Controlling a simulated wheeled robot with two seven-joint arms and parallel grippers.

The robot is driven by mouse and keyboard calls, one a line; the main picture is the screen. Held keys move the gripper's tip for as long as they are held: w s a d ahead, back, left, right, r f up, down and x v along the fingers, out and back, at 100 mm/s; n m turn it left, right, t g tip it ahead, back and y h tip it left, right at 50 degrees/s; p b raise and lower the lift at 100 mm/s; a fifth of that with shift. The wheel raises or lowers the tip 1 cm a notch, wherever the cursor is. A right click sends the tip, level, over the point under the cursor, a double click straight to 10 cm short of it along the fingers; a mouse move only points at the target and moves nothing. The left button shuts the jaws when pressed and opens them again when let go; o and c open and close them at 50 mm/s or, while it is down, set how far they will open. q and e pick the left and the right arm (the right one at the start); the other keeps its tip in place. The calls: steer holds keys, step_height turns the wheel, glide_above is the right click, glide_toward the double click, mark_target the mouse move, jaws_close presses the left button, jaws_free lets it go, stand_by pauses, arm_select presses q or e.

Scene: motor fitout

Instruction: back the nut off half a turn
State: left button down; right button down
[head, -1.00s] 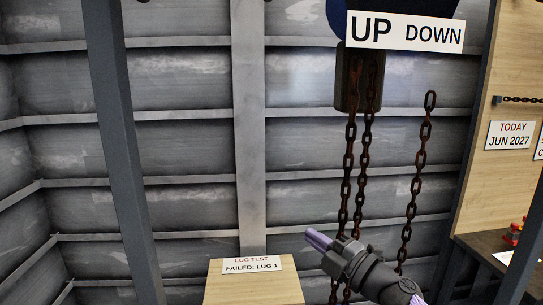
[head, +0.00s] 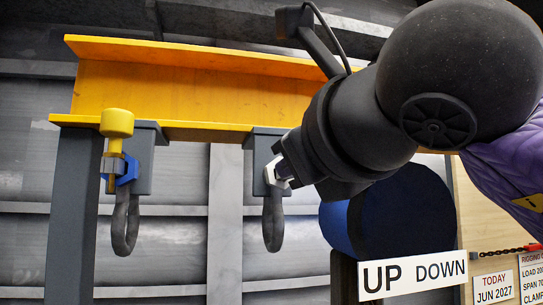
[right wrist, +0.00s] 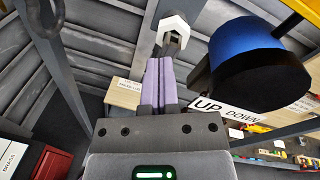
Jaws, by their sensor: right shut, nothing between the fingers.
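A pale hex nut (head: 275,172) sits on the side of the right-hand dark clamp under the yellow beam in the head view. In the right wrist view the same nut (right wrist: 174,24) is just beyond my fingertips. My right gripper (head: 288,170) is at the nut, its purple fingers shut together with nothing between them, as the right wrist view shows (right wrist: 160,62). I cannot tell whether the tips touch the nut. A blue nut (head: 128,170) is on the left-hand clamp, beside a yellow-headed part (head: 117,123). My left gripper is out of view.
The yellow beam (head: 190,90) runs above the clamps, which carry hanging dark rings (head: 273,225). A grey post (head: 70,220) stands at left.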

steer(key=w+a+r+t+h+p, duration=0.1)
steer(key=w+r+p, duration=0.2)
steer(key=w+p, duration=0.1)
steer(key=shift+w+t, duration=0.4)
steer(key=shift+w, duration=0.2)
steer(key=shift+a+f+b, duration=0.15)
steer(key=shift+f+b, duration=0.2)
steer(key=shift+b, duration=0.25)
stand_by(0.6)
steer(key=shift+s+a+f+b, duration=0.15)
steer(key=shift+a+f+b, duration=0.2)
steer(key=shift+b, duration=0.6)
steer(key=shift+s+a+f+b, duration=0.15)
steer(key=shift+a+b, duration=0.3)
steer(key=shift+b, duration=0.45)
steer(key=shift+a, duration=0.1)
